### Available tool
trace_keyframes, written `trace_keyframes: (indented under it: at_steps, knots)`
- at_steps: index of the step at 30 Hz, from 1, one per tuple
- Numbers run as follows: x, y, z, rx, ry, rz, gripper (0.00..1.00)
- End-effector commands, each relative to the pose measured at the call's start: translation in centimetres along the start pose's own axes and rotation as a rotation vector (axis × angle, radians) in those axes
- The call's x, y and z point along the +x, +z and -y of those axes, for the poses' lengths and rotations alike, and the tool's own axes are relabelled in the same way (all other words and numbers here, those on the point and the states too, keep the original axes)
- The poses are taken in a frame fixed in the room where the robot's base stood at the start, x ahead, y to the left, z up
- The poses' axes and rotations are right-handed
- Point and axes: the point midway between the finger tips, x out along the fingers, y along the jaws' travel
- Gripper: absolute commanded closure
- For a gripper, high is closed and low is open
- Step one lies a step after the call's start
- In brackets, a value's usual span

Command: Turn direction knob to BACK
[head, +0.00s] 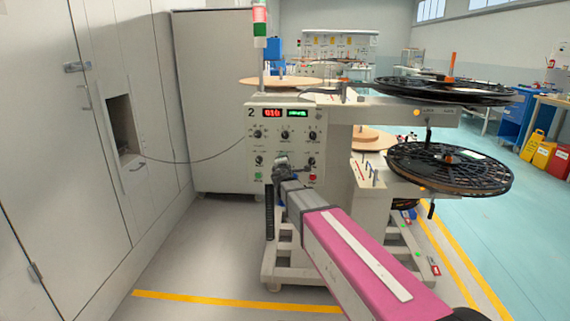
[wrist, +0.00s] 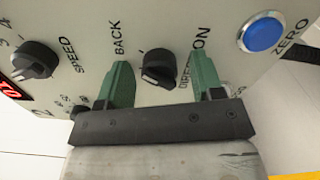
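The direction knob (wrist: 158,70) is a black round knob with a raised grip, on a pale panel between the words BACK and DIRECTION in the wrist view. A short dark mark shows on the panel at its upper left; I cannot tell the exact setting. My gripper (wrist: 160,64) is open, with one green finger on each side of the knob and a visible gap to each. In the head view my gripper (head: 283,164) is at the lower middle of the control panel (head: 273,147) of station 2 and hides part of it.
The speed knob (wrist: 36,60) is left of my gripper and a blue ZERO button (wrist: 262,33) is right. A red button (head: 313,178) sits low on the panel. Black reels (head: 449,169) stick out at right. A cable (head: 190,162) hangs at left; floor there is clear.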

Motion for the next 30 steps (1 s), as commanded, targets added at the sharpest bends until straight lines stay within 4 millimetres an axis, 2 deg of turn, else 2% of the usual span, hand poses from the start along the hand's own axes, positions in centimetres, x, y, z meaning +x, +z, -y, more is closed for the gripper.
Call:
trace_keyframes:
  at_steps: [5, 11, 24, 30]
  knots:
    - [-0.1, 0.0, 0.0, -0.001, 0.000, 0.000, 0.39]
    - [-1.7, 0.1, 0.0, -0.001, 0.000, 0.000, 0.39]
    - [-9.4, 0.1, 0.0, 0.000, 0.000, -0.001, 0.39]
    - [-10.9, 0.0, 0.0, 0.000, 0.000, 0.000, 0.39]
